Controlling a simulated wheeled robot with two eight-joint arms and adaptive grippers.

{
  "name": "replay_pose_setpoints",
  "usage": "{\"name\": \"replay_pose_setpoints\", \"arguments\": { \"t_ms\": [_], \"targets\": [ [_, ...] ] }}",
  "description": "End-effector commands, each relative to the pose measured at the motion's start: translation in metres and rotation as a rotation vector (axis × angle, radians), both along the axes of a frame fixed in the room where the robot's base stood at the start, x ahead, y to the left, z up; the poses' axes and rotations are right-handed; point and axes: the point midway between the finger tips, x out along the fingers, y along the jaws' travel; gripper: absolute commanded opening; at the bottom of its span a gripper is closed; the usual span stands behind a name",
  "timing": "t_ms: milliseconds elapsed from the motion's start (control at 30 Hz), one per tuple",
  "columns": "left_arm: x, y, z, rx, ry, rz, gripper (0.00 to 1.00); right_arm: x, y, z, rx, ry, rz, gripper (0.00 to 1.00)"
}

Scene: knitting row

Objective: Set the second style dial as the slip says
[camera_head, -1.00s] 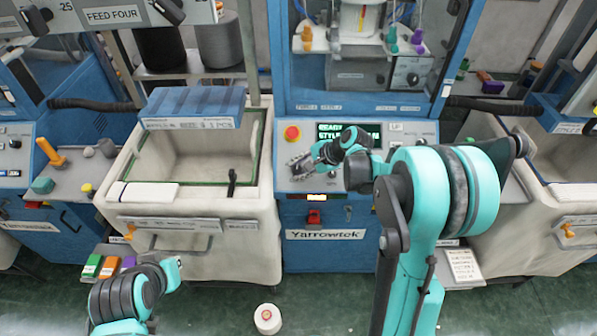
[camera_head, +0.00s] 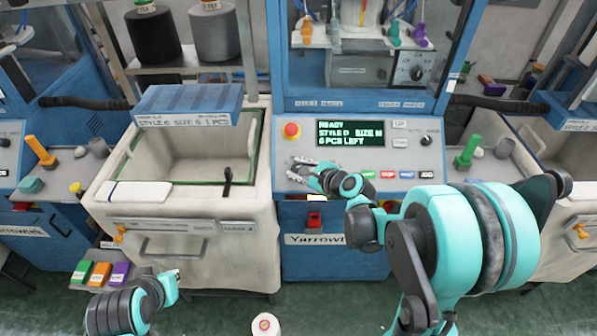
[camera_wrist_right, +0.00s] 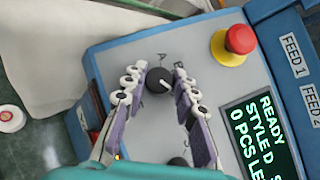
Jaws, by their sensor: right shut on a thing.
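In the right wrist view a black round dial (camera_wrist_right: 158,80) with a light pointer mark sits on the grey panel, with letters around it. My right gripper (camera_wrist_right: 160,72) is shut on this dial, one fingertip at each side. A second dark knob (camera_wrist_right: 178,161) shows partly at the lower edge. In the head view my right gripper (camera_head: 297,168) is at the panel's left part, below the red stop button, and hides the dials. The screen (camera_head: 350,134) reads READY, STYLE D, SIZE M. My left gripper (camera_head: 174,284) is low at the left; its jaws are unclear.
The red stop button (camera_head: 292,130) is close above my right gripper. A row of coloured buttons (camera_head: 385,175) and a black knob (camera_head: 427,140) are farther right on the panel. A cream bin (camera_head: 190,195) stands left of the machine. A white cone (camera_head: 265,323) is on the floor.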

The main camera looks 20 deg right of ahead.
Motion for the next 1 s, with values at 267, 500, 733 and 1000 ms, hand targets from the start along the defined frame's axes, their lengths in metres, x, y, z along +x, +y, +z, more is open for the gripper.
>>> {"name": "replay_pose_setpoints", "arguments": {
  "t_ms": [267,500,733,1000],
  "targets": [
    [0.0000,0.0000,-0.0062,0.000,0.000,0.000,0.00,-0.0010,0.0013,-0.0016,0.044,-0.011,-0.058,0.00],
    [0.0001,0.0000,-0.0066,0.000,0.000,0.000,0.00,-0.0009,0.0011,-0.0011,0.054,-0.013,-0.069,0.00],
    [0.0000,0.0000,-0.0065,0.000,0.000,0.000,0.00,-0.0008,0.0011,-0.0010,0.053,-0.014,-0.069,0.00],
    [0.0000,0.0000,-0.0065,0.000,0.000,0.000,0.00,-0.0005,0.0009,-0.0007,0.053,-0.014,-0.069,0.49]
  ]
}}
